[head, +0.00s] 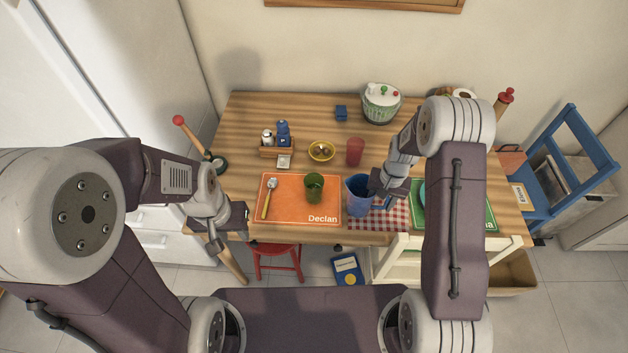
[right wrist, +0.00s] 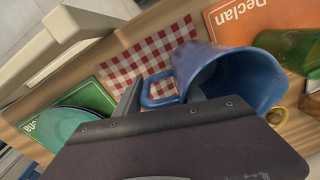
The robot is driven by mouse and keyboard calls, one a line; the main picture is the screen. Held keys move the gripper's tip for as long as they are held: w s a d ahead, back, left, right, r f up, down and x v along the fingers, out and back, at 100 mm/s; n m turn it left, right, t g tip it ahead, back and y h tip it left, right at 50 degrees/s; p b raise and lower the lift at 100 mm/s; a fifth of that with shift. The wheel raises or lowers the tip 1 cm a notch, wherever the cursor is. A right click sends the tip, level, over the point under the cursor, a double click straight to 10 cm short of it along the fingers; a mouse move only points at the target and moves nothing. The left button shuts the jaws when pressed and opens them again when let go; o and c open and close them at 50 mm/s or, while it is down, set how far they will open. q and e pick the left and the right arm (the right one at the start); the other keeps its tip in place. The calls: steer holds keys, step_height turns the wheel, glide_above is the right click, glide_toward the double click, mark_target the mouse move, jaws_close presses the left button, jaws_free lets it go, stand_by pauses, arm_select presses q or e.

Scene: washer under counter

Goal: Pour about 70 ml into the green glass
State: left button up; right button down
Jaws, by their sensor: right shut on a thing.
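The green glass (head: 314,187) stands upright on the orange placemat marked Declan (head: 290,208); it shows partly in the right wrist view (right wrist: 288,48). A blue pitcher (head: 357,190) is just right of the glass, apart from it, with its open mouth up. My right gripper (head: 376,187) is shut on the pitcher's handle (right wrist: 158,90); the fingertips are mostly hidden by the gripper body. I cannot tell whether the pitcher touches the table. The liquid level is not clear. My left gripper (head: 222,228) is at the table's front left edge, away from the glass; its jaws are unclear.
A red cup (head: 355,151) and a yellow bowl (head: 321,151) stand behind the glass. A spoon (head: 269,198) lies left of it. A checkered cloth (head: 380,220) and a green placemat (head: 478,212) lie to the right. A white chair (head: 400,252) stands at the front edge.

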step_height(320, 180, up, 8)
steer(key=p, duration=0.6)
steer(key=shift+f, duration=0.45)
step_height(320, 180, up, 8)
steer(key=a+n, duration=0.1)
steer(key=a, duration=0.1)
steer(key=s+r+n, duration=0.1)
steer(key=s+n, duration=0.1)
steer(key=s, duration=0.5)
steer(key=shift+s+a+n, duration=0.25)
steer(key=shift+a+n, duration=0.05)
steer(key=shift+n, duration=0.1)
steer(key=shift+r, duration=0.1)
